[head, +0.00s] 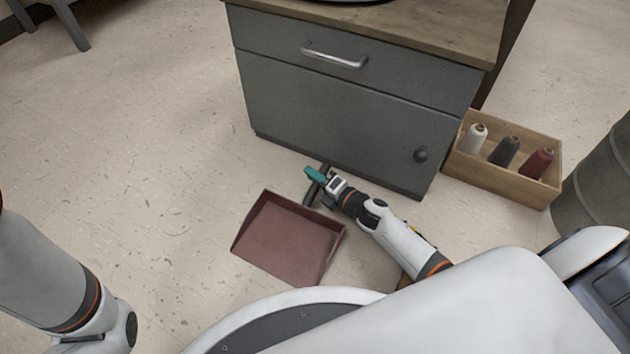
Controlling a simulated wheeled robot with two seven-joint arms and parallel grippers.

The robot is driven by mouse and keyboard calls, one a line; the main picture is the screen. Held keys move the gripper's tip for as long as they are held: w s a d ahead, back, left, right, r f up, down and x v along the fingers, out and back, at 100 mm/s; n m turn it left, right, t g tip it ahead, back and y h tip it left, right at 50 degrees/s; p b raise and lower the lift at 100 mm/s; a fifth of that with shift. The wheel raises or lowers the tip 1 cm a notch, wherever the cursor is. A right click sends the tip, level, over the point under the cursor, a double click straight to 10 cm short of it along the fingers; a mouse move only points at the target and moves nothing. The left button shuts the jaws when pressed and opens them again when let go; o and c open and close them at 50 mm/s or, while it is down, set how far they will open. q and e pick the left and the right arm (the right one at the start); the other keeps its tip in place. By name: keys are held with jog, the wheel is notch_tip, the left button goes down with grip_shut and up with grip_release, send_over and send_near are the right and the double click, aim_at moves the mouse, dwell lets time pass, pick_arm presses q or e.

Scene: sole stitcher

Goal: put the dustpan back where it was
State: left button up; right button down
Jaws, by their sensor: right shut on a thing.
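The dustpan (290,242) is a dark red, shallow pan in the head view, low over or on the floor in front of the grey cabinet. I cannot tell whether it touches the floor. Its dark handle points up toward the cabinet's base. My right gripper (318,186) is shut on the handle, at the pan's upper right corner. A teal piece shows at the handle's far end; I cannot tell what it belongs to. My left arm shows at the left, but its gripper is out of view.
The grey cabinet (340,110) with a drawer and door stands just behind the gripper. A wooden box (512,187) with white, black and red thread spools sits to its right. A grey drum (598,175) stands at the right edge. The floor left of the dustpan is clear.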

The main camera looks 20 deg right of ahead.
jog(key=shift+r, duration=0.2)
jog(key=shift+f, duration=0.15)
jog(key=c, duration=1.3)
grip_release()
jog(key=shift+o, duration=0.2)
jog(key=shift+s+d+p, duration=0.1)
jog(key=shift+s+p, duration=0.25)
jog(key=p+v, duration=0.5)
jog(key=v, duration=0.5)
jog(key=shift+s+d+r, duration=0.1)
jog(key=shift+s+r, duration=0.1)
jog(key=shift+s, duration=0.05)
jog(key=shift+s+d, duration=0.15)
jog(key=shift+s, duration=0.25)
